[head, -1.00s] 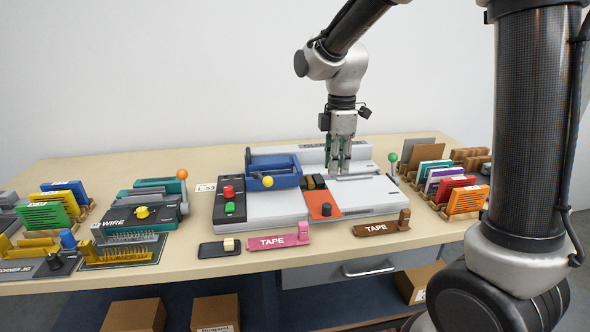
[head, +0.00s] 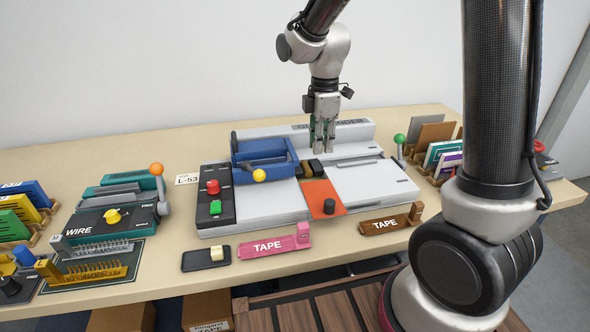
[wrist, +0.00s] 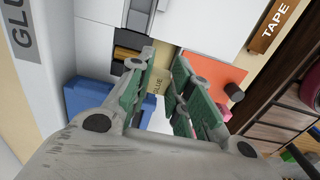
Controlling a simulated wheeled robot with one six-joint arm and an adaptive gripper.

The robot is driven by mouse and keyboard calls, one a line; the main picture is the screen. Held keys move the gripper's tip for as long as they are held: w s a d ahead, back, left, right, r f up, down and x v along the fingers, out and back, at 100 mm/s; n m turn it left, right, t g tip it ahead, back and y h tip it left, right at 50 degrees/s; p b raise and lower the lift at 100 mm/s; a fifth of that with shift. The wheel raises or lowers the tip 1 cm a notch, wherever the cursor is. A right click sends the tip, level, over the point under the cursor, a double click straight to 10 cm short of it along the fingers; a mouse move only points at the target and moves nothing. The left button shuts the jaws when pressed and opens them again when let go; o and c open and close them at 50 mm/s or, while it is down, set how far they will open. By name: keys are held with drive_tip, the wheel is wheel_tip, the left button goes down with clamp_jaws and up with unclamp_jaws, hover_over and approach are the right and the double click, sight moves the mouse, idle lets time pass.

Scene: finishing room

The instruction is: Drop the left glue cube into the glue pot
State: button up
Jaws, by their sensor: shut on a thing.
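My gripper (head: 323,149) is over the grey glue binder (head: 376,185), just behind and above the small dark glue pot (head: 314,172). In the wrist view my gripper (wrist: 163,110) is shut on a small cream glue cube (wrist: 151,103) marked GLUE, partly hidden by the fingers. The glue pot shows there beyond the fingers, with an amber inside (wrist: 127,53). The held cube cannot be made out in the head view. Another cream cube (head: 216,252) sits in a black dish (head: 196,262) at the table's front.
A blue carriage (head: 262,156) with a yellow knob stands left of the pot. An orange plate (head: 322,195) with a black knob lies in front of it. A green-knobbed lever (head: 399,140) stands at right. Pink (head: 272,245) and brown (head: 390,220) tape holders line the front.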

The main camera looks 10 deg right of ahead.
drive_tip(key=shift+f, duration=0.6)
drive_tip(key=o, duration=0.8)
drive_tip(key=shift+r, duration=0.1)
wheel_tip(320, 180, up, 12)
drive_tip(key=shift+f, duration=0.1)
